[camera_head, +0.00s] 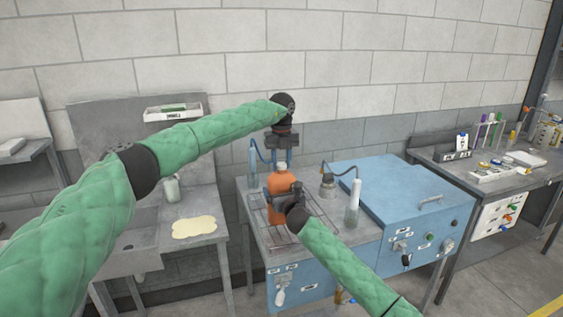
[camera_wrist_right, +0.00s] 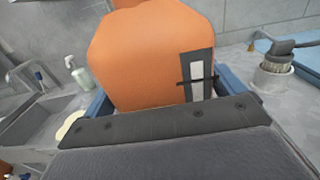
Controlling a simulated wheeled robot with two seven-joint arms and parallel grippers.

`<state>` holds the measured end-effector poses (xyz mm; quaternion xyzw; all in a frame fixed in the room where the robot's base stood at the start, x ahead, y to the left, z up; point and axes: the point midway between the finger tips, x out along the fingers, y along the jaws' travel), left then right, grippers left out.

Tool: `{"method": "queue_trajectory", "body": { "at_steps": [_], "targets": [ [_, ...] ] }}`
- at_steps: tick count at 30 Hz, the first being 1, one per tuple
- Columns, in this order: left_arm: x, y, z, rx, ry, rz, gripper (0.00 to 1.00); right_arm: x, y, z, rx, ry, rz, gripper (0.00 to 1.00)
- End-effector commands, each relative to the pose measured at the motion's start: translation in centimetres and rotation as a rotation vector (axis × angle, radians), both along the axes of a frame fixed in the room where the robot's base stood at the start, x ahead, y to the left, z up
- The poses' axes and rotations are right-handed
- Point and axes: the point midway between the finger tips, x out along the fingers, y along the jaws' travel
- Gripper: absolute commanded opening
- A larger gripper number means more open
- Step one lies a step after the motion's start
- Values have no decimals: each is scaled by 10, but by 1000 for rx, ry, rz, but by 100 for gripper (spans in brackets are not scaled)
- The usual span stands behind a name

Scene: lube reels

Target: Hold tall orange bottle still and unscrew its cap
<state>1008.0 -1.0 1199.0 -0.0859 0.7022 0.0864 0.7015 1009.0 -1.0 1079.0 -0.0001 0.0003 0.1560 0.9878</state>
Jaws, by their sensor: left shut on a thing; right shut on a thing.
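The tall orange bottle (camera_head: 280,207) stands upright on the rack of the blue bench in the head view. It also fills the upper middle of the right wrist view (camera_wrist_right: 145,60), with a black and white label on its side. My right gripper (camera_head: 294,200) is shut on the bottle's body, a blue finger on each side of it in the right wrist view.
The blue-fronted bench (camera_head: 305,285) carries a wire rack (camera_head: 257,212). A clear cylinder with a white-topped tube (camera_head: 353,200) stands to the right. A blue lidded machine (camera_head: 400,187) is beside it. A sink (camera_head: 130,250) and a soap bottle (camera_head: 172,188) are at left.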

Motion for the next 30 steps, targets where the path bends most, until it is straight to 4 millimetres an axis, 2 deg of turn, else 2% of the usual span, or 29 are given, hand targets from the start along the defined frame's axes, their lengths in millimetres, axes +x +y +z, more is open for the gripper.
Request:
{"method": "queue_trajectory", "body": {
  "at_steps": [6, 10, 15, 23, 24, 27, 30],
  "targets": [
    [1, 0, 1, -1, -4, 299, 6, -2, 3, -1, 0, -1, 6, 31],
    [1, 0, 1, -2, -4, 433, 6, -2, 4, -1, 0, -1, 6, 31],
    [1, 0, 1, -2, -4, 508, 6, -2, 4, -1, 0, -1, 6, 31],
    [1, 0, 1, -2, -4, 512, 6, -2, 4, -1, 1, -1, 6, 31],
    [1, 0, 1, -2, -4, 511, 38, -2, 4, -1, 1, -1, 6, 31],
    [1, 0, 1, -1, -3, 510, 56, -2, 4, -1, 1, 0, 5, 31],
    [1, 0, 1, -1, -3, 510, 56, -1, 3, -1, 1, 0, 4, 31]
  ]
}}
